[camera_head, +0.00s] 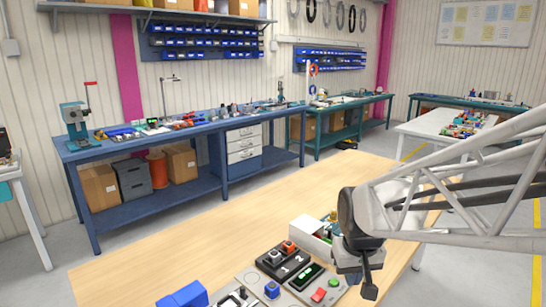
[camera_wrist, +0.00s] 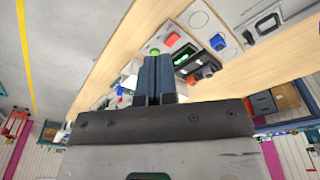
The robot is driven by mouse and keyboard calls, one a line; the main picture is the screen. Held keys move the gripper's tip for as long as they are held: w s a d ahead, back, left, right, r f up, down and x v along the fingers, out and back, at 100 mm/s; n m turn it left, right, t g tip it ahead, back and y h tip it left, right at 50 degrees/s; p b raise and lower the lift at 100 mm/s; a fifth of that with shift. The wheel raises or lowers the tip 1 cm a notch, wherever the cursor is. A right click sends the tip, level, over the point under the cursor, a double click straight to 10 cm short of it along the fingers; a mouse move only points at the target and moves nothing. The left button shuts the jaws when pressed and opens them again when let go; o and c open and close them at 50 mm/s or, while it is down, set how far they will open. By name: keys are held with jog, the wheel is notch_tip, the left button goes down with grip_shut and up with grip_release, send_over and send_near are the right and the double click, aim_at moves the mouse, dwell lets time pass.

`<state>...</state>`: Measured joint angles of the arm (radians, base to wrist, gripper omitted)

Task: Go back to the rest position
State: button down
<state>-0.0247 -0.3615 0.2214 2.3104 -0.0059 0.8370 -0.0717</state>
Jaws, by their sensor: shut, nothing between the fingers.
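My gripper (camera_head: 369,291) hangs over the front right part of the light wooden table (camera_head: 200,250) in the head view, its fingertips pointing down. In the wrist view my gripper (camera_wrist: 158,58) shows two dark fingers pressed together with nothing between them. A light grey panel (camera_head: 300,283) with a red and a green button lies just left of the gripper. A white box (camera_head: 308,238) with small coloured parts stands behind it, partly hidden by my arm. I cannot tell the exact height of the gripper above the table.
A black button box (camera_head: 283,262) and a panel with a blue knob (camera_head: 271,289) sit left of the gripper. A blue block (camera_head: 184,295) lies at the table's front. The table's left and back are clear. A blue workbench (camera_head: 190,135) stands behind.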

jog(key=s+r, duration=0.2)
jog(key=s, duration=0.5)
jog(key=s+d+r+m+t, duration=0.1)
jog(key=s+r, duration=0.1)
jog(key=s, duration=0.6)
jog(key=shift+s+d+r, duration=0.15)
jog(key=shift+d+r, duration=0.05)
jog(key=shift+r, duration=0.05)
dwell(0.4)
